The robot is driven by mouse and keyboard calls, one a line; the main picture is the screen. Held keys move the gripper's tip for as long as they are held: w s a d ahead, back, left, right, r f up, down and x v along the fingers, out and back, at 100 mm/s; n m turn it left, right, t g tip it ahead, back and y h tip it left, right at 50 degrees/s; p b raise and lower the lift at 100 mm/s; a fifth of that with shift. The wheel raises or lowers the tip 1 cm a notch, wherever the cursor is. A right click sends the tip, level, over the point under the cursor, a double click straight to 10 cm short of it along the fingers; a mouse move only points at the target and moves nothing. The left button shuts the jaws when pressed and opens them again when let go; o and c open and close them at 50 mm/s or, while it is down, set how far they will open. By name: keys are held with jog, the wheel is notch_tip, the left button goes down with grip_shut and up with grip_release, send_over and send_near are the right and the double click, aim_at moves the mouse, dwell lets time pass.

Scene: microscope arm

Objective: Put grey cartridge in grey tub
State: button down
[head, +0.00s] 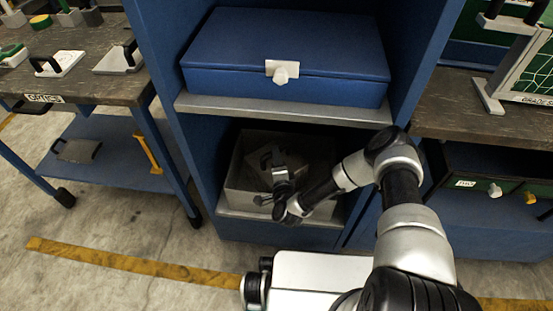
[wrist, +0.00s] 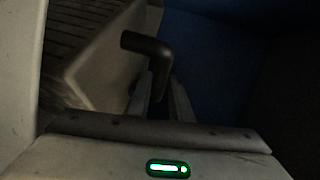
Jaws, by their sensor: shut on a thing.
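The grey tub (head: 240,203) stands in the lower compartment of the blue cabinet, its inside partly hidden by my arm. My gripper (head: 268,157) reaches into the tub's opening in the head view. In the wrist view my gripper (wrist: 158,92) is shut on the dark bent handle of a pale grey cartridge (wrist: 105,65). The cartridge looks tilted, beside a dark ribbed surface. The picture is dim, and I cannot tell whether the cartridge touches the tub's floor or wall.
A blue case (head: 285,60) with a pale latch sits on the shelf (head: 290,112) just above the tub. Workbenches stand left (head: 85,80) and right (head: 470,110) of the cabinet. The cabinet's side walls bound the compartment closely.

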jog(key=shift+w+r, duration=0.1)
jog(key=shift+r, duration=0.05)
jog(key=c, duration=1.6)
grip_release()
jog(key=shift+f, duration=0.25)
jog(key=shift+r, duration=0.35)
jog(key=p+v, duration=0.3)
jog(key=v, duration=0.9)
jog(key=shift+f, duration=0.2)
